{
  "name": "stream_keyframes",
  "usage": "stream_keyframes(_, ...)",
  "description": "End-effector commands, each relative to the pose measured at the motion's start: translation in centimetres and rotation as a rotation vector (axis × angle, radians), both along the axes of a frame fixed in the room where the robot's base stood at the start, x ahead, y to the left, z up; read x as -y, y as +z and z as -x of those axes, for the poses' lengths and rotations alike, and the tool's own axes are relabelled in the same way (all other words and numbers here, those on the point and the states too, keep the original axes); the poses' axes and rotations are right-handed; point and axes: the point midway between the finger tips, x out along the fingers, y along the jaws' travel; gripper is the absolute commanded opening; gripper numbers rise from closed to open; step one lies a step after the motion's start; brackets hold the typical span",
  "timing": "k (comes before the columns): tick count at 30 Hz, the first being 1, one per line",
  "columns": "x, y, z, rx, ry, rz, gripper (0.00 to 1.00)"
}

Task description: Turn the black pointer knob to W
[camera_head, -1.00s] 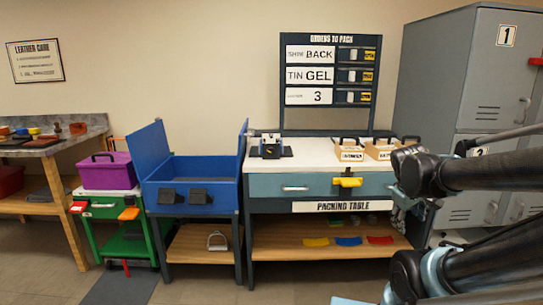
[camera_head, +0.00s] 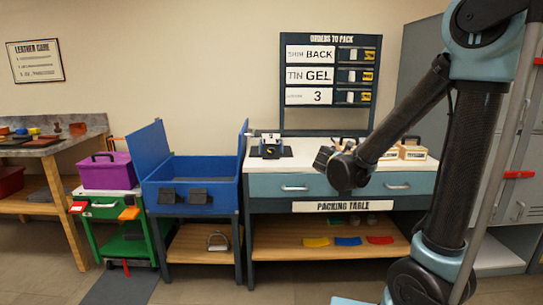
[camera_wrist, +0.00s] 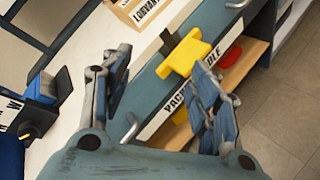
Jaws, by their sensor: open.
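The small black device (camera_head: 271,151) stands at the left of the packing table top (camera_head: 310,150). In the wrist view, a black knob (camera_wrist: 28,130) with a yellow mark shows at the left edge, below a white label bearing a W (camera_wrist: 13,104). The device is partly cut off there, and I cannot tell which letter the knob points to. My gripper (camera_wrist: 160,72) is open and empty, its fingers wide apart. In the head view my gripper (camera_head: 335,168) hangs at the table's front edge, right of the device and apart from it.
A yellow T-shaped piece (camera_wrist: 185,52) is on the drawer front, between my fingers in the wrist view. Labelled wooden boxes (camera_head: 412,152) stand at the table's right. A blue open bin (camera_head: 190,170) stands left. The order board (camera_head: 330,85) rises behind the table.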

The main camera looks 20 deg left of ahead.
Motion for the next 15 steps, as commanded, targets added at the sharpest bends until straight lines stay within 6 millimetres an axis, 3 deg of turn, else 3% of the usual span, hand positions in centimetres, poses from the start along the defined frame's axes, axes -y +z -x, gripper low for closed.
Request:
stream_keyframes(1,-2.3,0.0,-0.4,0.025,0.056,0.054,0.55)
stream_keyframes(8,-11.8,0.1,-0.6,0.157,0.283,0.319,0.55)
stream_keyframes(15,-21.4,-0.8,1.7,0.316,0.484,0.587,0.55)
